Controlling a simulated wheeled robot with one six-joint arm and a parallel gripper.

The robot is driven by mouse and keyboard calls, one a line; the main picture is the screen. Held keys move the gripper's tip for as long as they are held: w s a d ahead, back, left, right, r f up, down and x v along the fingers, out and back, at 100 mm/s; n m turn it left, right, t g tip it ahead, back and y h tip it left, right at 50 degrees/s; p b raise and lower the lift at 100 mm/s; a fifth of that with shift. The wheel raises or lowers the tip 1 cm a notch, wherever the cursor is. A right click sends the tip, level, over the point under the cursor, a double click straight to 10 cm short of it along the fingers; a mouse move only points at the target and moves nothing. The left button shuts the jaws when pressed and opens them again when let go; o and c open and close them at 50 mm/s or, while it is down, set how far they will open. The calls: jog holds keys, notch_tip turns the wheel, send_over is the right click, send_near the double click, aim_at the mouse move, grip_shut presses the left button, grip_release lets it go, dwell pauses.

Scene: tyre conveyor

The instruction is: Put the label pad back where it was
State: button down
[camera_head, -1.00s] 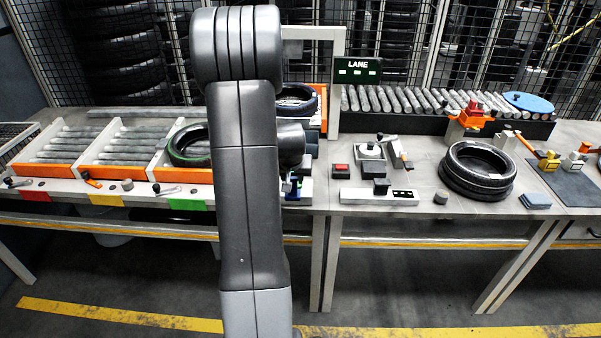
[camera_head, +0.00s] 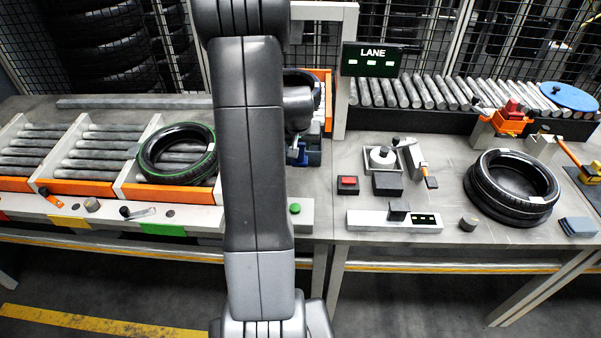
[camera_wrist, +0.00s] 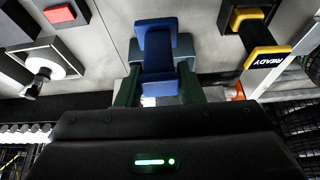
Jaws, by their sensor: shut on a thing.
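My gripper (camera_wrist: 158,84) is shut on a blue block-like thing with a wide end, which I take to be the label pad (camera_wrist: 157,62). Its two dark green fingers sit on either side of it. Grey parts show close beside and behind the pad; I cannot tell whether it touches them or hangs above the bench. In the head view, the pad (camera_head: 304,155) is a small blue patch beside my arm, low over the bench near the orange-edged lane. My arm hides most of the gripper there.
A label-roll unit (camera_head: 383,158) and red button (camera_head: 347,185) stand right of my gripper. A black-and-yellow READY piece (camera_wrist: 255,35) is close by in the wrist view. Tyres lie on the left rollers (camera_head: 178,153) and right bench (camera_head: 512,190). A LANE sign (camera_head: 374,60) stands behind.

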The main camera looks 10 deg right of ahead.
aim_at(299, 163)
notch_tip(299, 163, down, 5)
jog(key=shift+f+p, duration=0.1)
jog(key=shift+p, duration=0.25)
jog(key=shift+f+b, duration=0.5)
jog(key=shift+f, duration=1.8)
jog(key=shift+f, duration=0.1)
jog(key=shift+f, duration=0.15)
jog(key=c, duration=1)
grip_release()
jog(key=shift+o, duration=0.2)
jog(key=shift+r, duration=0.65)
jog(key=v, duration=1.1)
jog(key=shift+s, duration=0.2)
